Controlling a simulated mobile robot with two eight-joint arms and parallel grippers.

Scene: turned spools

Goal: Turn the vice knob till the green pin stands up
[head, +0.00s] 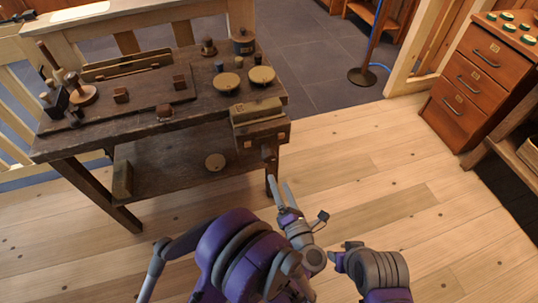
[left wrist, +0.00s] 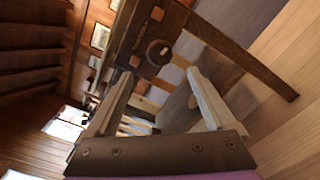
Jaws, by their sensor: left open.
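The wooden vice (head: 260,122) is on the right front end of the dark workbench. In the head view the knob (head: 267,152) is small and dark on the vice front. My left gripper (head: 279,184) is open and empty, below and in front of the vice, apart from it. In the left wrist view its two fingers (left wrist: 160,82) point toward the vice, with the knob beyond and between the tips. I cannot make out a green pin on the vice.
The workbench top (head: 140,112) holds wooden blocks, spools and round discs; its lower shelf (head: 185,170) carries another disc. A drawer cabinet (head: 480,80) stands at the right. A dark stand base (head: 362,76) is behind. The wooden floor (head: 390,165) between is clear.

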